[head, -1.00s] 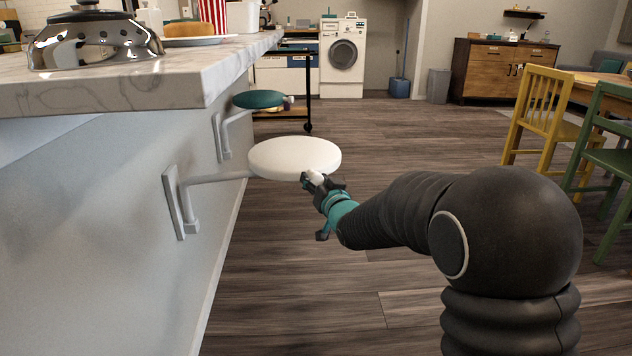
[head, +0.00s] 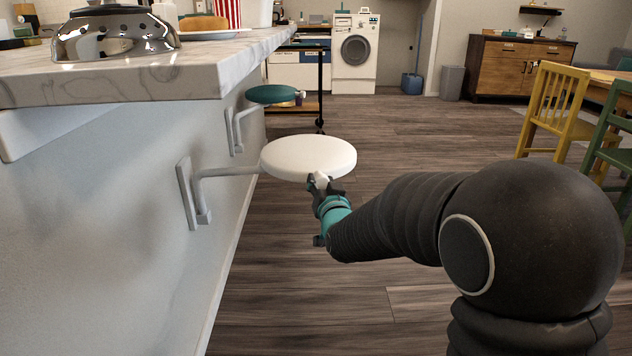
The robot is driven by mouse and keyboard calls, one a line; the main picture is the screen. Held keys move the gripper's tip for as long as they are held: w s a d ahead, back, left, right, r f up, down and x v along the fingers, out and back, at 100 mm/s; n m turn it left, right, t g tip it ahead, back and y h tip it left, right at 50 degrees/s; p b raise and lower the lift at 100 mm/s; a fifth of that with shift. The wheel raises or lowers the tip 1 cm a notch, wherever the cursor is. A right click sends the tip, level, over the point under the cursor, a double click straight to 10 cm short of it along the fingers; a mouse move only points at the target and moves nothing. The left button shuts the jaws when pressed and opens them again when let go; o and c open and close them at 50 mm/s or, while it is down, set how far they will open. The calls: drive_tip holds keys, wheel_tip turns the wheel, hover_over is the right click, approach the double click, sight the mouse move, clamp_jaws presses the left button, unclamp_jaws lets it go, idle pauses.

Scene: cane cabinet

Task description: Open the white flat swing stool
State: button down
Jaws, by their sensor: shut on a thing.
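The white flat swing stool (head: 308,155) has a round white seat on a grey swing arm (head: 226,172). The arm comes from a bracket (head: 188,193) on the side of the white counter. The seat stands out from the counter over the floor. My gripper (head: 318,181) is at the near edge of the seat. It is shut on a small white part of the stool there, probably its handle. The fingers partly hide that part.
A second stool with a teal seat (head: 273,94) is farther along the counter (head: 130,80). A black cart (head: 321,85) stands behind it. A yellow chair (head: 556,105) and a green chair (head: 612,140) are at the right. The wooden floor between is clear.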

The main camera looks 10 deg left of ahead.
drive_tip(key=shift+a+r, duration=0.1)
drive_tip(key=c, duration=0.7)
unclamp_jaws()
drive_tip(key=v, duration=1.2)
drive_tip(key=shift+w, duration=0.1)
